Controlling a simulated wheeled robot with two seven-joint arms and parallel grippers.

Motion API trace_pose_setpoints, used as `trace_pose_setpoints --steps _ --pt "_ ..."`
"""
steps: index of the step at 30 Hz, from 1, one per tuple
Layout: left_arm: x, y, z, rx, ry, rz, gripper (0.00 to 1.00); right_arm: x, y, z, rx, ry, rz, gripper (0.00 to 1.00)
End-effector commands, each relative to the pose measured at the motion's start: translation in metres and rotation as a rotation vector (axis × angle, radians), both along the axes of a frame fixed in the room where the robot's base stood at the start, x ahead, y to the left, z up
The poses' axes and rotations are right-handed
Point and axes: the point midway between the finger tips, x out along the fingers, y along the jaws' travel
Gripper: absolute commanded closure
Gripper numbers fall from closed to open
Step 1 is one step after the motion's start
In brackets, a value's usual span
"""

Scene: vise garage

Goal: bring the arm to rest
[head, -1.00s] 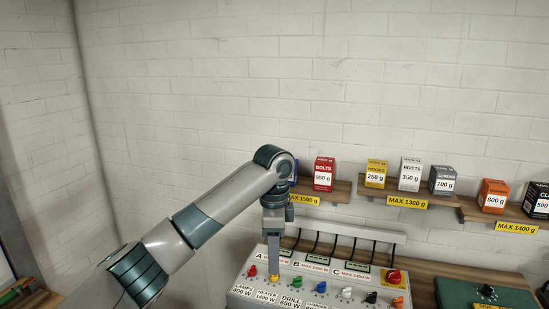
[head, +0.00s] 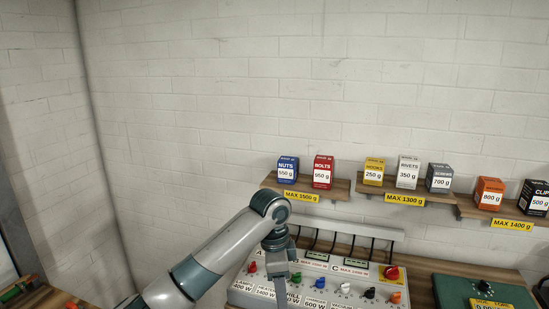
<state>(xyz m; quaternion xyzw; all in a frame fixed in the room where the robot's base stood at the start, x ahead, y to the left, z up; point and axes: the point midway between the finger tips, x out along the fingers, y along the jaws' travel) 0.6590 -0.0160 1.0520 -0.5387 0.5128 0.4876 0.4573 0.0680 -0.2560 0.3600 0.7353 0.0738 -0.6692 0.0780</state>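My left arm comes in from the lower left, and its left gripper (head: 281,291) points down in front of the grey control panel (head: 240,292). The gripper is seen from behind and edge-on, so the gap between its fingers does not show. It hides part of the panel's left half, including the place of the yellow knob. A red knob (head: 252,267) shows just left of the gripper. I cannot tell whether the gripper touches the panel. My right gripper is not in view.
Wall shelves (head: 340,190) behind the panel carry small boxes, among them a blue nuts box (head: 288,170) and a red bolts box (head: 323,172). A green device (head: 480,292) stands right of the panel. The space above my arm on the left is clear.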

Motion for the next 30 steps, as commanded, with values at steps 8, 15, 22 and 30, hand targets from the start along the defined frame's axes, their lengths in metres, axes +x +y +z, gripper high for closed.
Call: trace_pose_setpoints --steps 8,15,22,30 --pt "-0.048 -0.008 -0.079 -0.119 0.015 0.118 0.59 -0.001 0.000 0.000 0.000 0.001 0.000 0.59" --pt "-0.095 -0.002 -0.135 -0.215 0.018 0.282 0.59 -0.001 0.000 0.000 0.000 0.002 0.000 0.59" --pt "-0.143 0.020 -0.180 -0.279 0.018 0.473 0.59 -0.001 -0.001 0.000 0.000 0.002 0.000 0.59" --pt "-0.207 0.063 -0.219 -0.309 0.002 0.726 0.59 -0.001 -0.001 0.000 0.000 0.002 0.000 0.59"
